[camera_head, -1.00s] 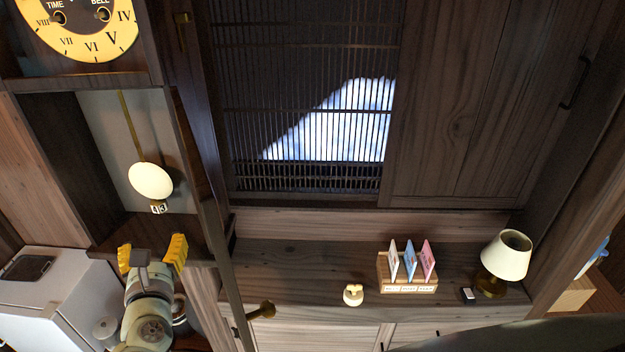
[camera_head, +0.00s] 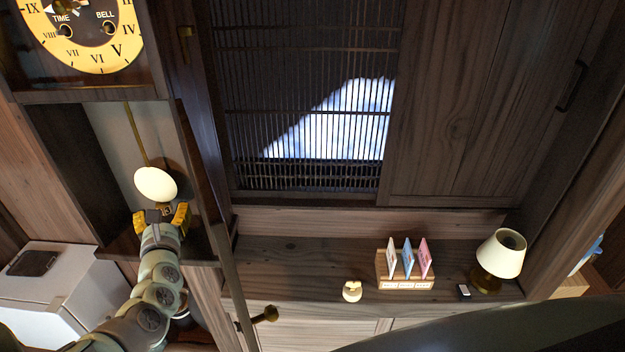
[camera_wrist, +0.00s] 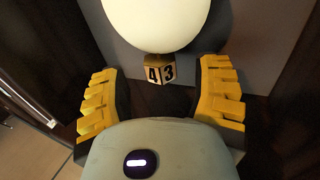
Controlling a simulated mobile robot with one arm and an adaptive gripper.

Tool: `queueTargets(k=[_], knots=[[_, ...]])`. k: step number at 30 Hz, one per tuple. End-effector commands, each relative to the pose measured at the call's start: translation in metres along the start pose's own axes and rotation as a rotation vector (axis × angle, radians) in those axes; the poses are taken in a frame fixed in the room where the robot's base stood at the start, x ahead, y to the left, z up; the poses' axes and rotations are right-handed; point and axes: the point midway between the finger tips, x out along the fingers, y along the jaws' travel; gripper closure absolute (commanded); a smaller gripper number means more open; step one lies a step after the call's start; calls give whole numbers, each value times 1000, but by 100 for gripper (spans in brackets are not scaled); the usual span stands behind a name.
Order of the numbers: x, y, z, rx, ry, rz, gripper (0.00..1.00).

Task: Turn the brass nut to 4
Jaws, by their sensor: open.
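The brass nut (camera_wrist: 159,70) is a small brass block with faces marked 4 and 3, just under the round cream pendulum bob (camera_wrist: 155,20). Its 4 face is at the left and its 3 face at the right in the wrist view. The bob also shows in the head view (camera_head: 155,184), hanging on a brass rod inside the clock case. My gripper (camera_wrist: 162,85) is open, its yellow ridged fingers to the left and right of the nut with gaps on both sides. In the head view my gripper (camera_head: 162,214) is right below the bob and partly hides the nut.
The clock case has dark walls beside my gripper, and its glass door (camera_head: 205,170) stands open at the right. The yellow clock dial (camera_head: 95,62) is above. A white box (camera_head: 45,300) stands at lower left. A lamp (camera_head: 500,255) and card holder (camera_head: 405,283) stand on the cabinet at right.

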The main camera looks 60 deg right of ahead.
Motion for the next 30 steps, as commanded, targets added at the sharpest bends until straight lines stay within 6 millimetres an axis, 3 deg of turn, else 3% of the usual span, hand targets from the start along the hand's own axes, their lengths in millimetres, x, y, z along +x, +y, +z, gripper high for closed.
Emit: queueTargets(k=[9, 20, 21, 30], knots=[[19, -3, 0, -3, -2, -5, 37], [21, -2, 0, -2, 0, -4, 37], [21, -2, 0, -2, 0, -4, 33], [21, -2, 0, -2, 0, -2, 64]])
